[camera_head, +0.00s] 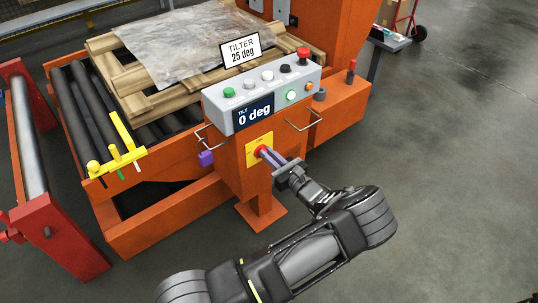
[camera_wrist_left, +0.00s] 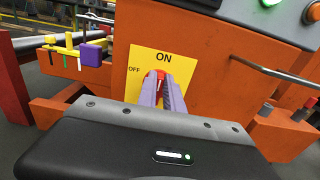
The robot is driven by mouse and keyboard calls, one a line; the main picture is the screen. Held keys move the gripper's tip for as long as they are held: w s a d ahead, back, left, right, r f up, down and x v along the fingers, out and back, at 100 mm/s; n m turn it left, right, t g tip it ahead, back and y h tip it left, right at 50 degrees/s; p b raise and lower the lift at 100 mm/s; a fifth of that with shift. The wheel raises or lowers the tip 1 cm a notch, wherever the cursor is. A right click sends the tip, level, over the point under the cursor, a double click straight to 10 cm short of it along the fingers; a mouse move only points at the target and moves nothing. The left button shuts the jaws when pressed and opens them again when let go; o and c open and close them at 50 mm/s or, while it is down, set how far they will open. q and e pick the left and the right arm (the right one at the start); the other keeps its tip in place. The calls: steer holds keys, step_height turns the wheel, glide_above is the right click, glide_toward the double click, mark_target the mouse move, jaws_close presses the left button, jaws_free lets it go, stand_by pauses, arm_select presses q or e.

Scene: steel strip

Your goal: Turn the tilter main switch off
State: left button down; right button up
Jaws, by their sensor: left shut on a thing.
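The tilter main switch is a red knob (camera_head: 261,149) on a yellow plate (camera_head: 252,156), set on the orange post below the control box. In the left wrist view the yellow plate (camera_wrist_left: 178,62) reads ON at the top and OFF at the left, and a little of the red knob (camera_wrist_left: 159,74) shows between the fingers. My left gripper (camera_head: 267,154) reaches in from below right, its purple-grey fingers (camera_wrist_left: 163,88) shut on the knob. The fingers cover most of the knob, so I cannot tell which way it points. My right gripper is not in view.
The grey control box (camera_head: 218,104) above has several buttons and a display reading "TILT 0 deg". Wire handles (camera_head: 303,119) stick out on both sides of the post. A purple block (camera_head: 206,158) sits left of the plate. Clear floor (camera_head: 450,150) lies to the right.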

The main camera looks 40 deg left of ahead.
arm_select(q)
steer(key=shift+n, duration=0.3)
stand_by(0.4)
steer(key=n, duration=0.3)
steer(key=s+n+b, duration=0.1)
steer(key=n, duration=0.3)
steer(key=f+n+b, duration=0.1)
steer(key=n, duration=0.2)
steer(key=shift+s+a, duration=0.2)
steer(key=shift+s, duration=0.05)
steer(key=n, duration=0.2)
steer(key=n+b, duration=0.1)
steer(key=n, duration=0.1)
steer(key=shift+s+f, duration=0.1)
steer(key=shift+f, duration=0.2)
steer(key=shift+f+n+b, duration=0.25)
steer(key=shift+n+b, duration=0.2)
steer(key=shift+n, duration=1.35)
steer(key=c, duration=1.5)
jaws_free()
